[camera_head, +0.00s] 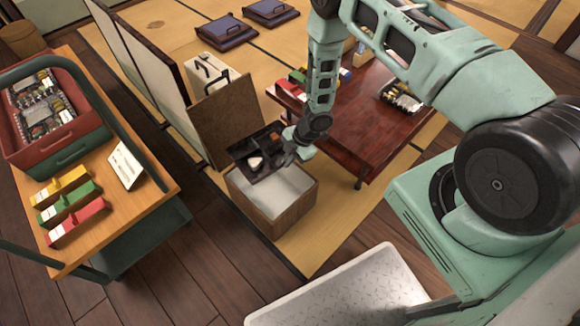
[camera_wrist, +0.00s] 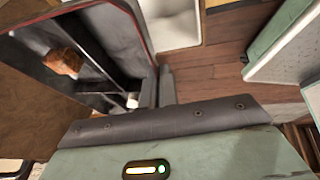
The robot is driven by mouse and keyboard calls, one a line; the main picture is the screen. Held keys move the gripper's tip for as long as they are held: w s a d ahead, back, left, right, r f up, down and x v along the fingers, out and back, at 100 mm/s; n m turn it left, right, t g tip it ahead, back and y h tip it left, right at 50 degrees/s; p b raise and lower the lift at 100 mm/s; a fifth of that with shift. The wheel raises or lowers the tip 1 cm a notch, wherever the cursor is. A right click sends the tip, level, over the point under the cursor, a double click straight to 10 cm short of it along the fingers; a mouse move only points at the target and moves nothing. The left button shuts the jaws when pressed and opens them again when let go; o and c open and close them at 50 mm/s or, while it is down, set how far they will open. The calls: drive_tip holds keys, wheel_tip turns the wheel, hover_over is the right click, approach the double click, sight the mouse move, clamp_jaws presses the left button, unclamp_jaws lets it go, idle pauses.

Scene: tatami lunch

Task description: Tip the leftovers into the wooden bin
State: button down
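My gripper (camera_head: 290,150) is shut on the near right edge of a dark lunch box (camera_head: 272,174) with compartments. The box is held above the wooden bin (camera_head: 289,219), partly over its rear opening. The bin is open and pale inside, with its brown lid raised behind. A pale piece of food shows in the box. In the wrist view, the fingers (camera_wrist: 158,86) pinch the red-rimmed wall of the box (camera_wrist: 113,52). A brown food piece (camera_wrist: 63,61) and a small white piece (camera_wrist: 132,101) are still inside. The box looks tilted; the exact angle is unclear.
A low red-brown table (camera_head: 345,130) stands right of the bin, with another filled lunch box (camera_head: 401,97) on it. A wooden cart (camera_head: 120,205) at left carries a red tub (camera_head: 85,128), several coloured boxes and a card. Shoji panels stand behind the bin.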

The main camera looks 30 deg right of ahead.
drive_tip(key=shift+w+d+f+n+g+b, duration=0.15)
drive_tip(key=shift+d+f+n+g+b, duration=0.25)
drive_tip(key=shift+f+n, duration=0.4)
drive_tip(key=shift+w+t+h+p, duration=0.1)
drive_tip(key=shift+t+h+p, duration=0.2)
drive_tip(key=shift+h+p, duration=0.15)
drive_tip(key=shift+s+a+f+h+b, duration=0.1)
drive_tip(key=shift+s+a+h+b, duration=0.25)
drive_tip(key=shift+h, duration=0.1)
